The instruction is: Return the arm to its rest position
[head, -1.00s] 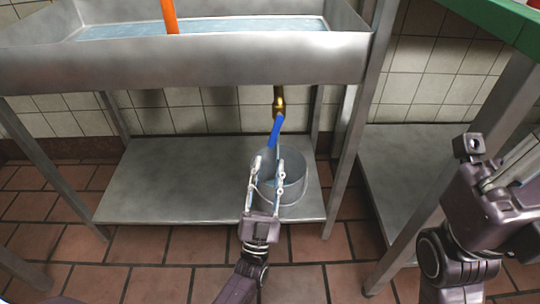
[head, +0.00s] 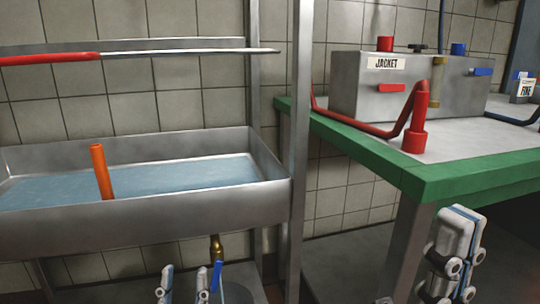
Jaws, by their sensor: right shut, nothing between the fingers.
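My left gripper (head: 184,284) shows only by its fingertips at the bottom edge of the head view. Its two white and blue fingers stand apart with nothing seen between them; the rest of it is out of frame. My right gripper (head: 455,245) points up at the lower right, in front of the green-edged table (head: 470,175). Its fingers are together and empty.
A steel sink (head: 140,222) holds bluish liquid and an upright orange pipe (head: 102,172). A brass drain (head: 216,247) hangs below. A grey box marked JACKET (head: 352,90) and a red pipe (head: 414,138) are on the table. A steel post (head: 299,120) stands between sink and table.

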